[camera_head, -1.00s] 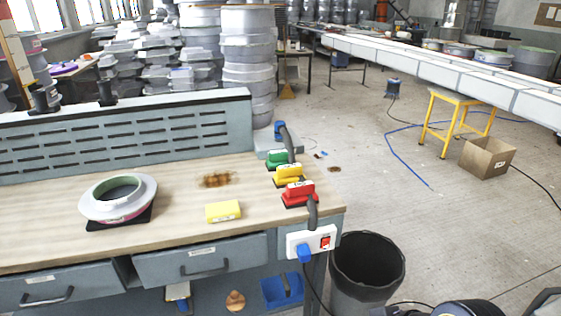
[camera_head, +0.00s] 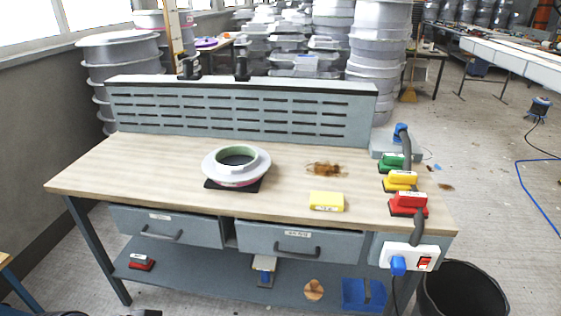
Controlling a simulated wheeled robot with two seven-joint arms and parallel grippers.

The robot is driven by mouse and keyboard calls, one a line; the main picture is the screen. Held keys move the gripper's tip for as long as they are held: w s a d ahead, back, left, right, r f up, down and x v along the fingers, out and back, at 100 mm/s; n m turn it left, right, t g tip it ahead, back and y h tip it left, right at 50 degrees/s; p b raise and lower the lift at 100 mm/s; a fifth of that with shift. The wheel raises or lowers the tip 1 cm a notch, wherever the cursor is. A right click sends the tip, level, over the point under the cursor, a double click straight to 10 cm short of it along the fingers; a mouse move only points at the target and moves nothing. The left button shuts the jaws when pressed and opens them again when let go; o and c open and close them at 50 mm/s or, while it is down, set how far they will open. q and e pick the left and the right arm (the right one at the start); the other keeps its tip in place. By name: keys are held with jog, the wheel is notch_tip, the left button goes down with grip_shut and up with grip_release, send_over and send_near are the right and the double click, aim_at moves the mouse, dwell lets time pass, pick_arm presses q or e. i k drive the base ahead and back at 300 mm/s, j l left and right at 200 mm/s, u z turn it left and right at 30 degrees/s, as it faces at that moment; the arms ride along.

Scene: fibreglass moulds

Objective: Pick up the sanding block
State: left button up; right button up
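A small yellow block (camera_head: 326,201) lies flat on the wooden top of the workbench (camera_head: 130,168), right of the middle. Green (camera_head: 392,162), yellow (camera_head: 400,181) and red (camera_head: 408,204) handled blocks stand in a row at the bench's right end. A red and grey block (camera_head: 141,262) lies on the lower shelf at the left. I cannot tell for certain which of these is the sanding block. Neither of my grippers can be made out in the head view.
A white ring-shaped mould (camera_head: 236,166) sits on a black pad on the bench. A white power box (camera_head: 409,256) hangs on its front right corner, above a dark bin (camera_head: 462,290). A slotted back panel (camera_head: 240,113) closes the rear. Open floor lies to the right.

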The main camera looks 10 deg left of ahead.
aim_at(390, 161)
jog(key=i+l+z, duration=0.5)
jog(key=i+l, duration=1.1)
jog(key=i, duration=0.1)
